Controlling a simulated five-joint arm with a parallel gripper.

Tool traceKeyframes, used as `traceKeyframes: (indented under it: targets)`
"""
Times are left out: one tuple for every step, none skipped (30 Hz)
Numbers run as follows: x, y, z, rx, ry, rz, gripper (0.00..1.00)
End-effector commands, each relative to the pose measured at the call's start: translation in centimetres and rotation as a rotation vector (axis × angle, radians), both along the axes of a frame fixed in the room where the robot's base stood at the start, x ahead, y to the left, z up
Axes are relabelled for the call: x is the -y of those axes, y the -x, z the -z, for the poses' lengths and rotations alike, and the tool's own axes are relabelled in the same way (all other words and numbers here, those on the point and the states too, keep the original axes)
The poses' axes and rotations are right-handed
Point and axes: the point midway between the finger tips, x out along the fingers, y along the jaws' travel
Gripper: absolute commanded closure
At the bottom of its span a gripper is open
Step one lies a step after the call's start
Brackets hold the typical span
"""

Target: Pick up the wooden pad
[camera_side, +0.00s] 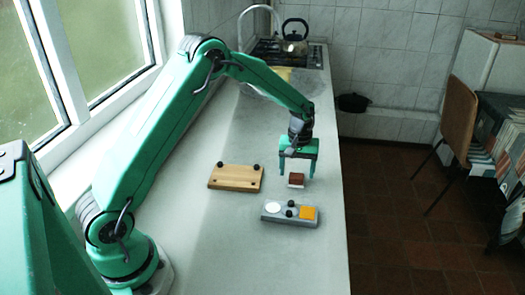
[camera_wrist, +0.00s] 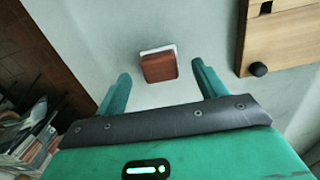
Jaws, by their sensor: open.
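A small reddish-brown wooden pad (camera_side: 296,178) with a white layer beneath it sits on the grey-white counter. It also shows in the wrist view (camera_wrist: 158,67), just beyond the gap between the fingers. My gripper (camera_side: 297,172) points down over it, with one finger to each side. The gripper (camera_wrist: 160,73) is open and empty, and the fingers look clear of the pad. I cannot tell the exact height of the fingertips above the counter.
A light wooden board (camera_side: 234,178) with dark knobs lies left of the pad; it shows at top right in the wrist view (camera_wrist: 280,45). A grey tray (camera_side: 273,220) with a white disc, black knobs and an orange square lies nearer. The counter's right edge is close.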

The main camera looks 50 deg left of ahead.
Motion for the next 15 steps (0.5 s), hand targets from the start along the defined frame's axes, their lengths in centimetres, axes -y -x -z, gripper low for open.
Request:
traceKeyframes:
  targets:
    - [0.0, 0.1, 0.7, -0.003, 0.000, 0.000, 0.29]
    - [0.0, 0.1, 1.1, -0.004, 0.001, 0.000, 0.29]
    - [0.0, 0.0, 1.5, -0.003, 0.000, 0.000, 0.29]
    - [0.0, 0.0, 1.8, -0.001, 0.000, 0.000, 0.29]
    - [0.0, 0.0, 2.1, -0.001, 0.000, 0.000, 0.29]
    - [0.0, 0.0, 2.4, -0.002, 0.001, 0.000, 0.29]
    - [0.0, 0.0, 2.6, -0.002, 0.001, 0.000, 0.29]
    - [0.0, 0.0, 2.7, -0.001, 0.000, 0.000, 0.29]
    - [0.0, 0.0, 2.8, -0.001, 0.001, 0.000, 0.29]
    - [0.0, 0.0, 2.8, 0.000, 0.000, 0.000, 0.29]
    - [0.0, 0.0, 2.9, 0.000, 0.000, 0.000, 0.29]
    - [0.0, 0.0, 2.9, 0.000, 0.000, 0.000, 0.29]
    - [0.0, 0.0, 2.9, 0.000, 0.000, 0.000, 0.29]
    - [0.0, 0.0, 2.8, 0.000, 0.000, 0.000, 0.29]
    - [0.0, 0.0, 2.8, 0.000, 0.000, 0.000, 0.29]
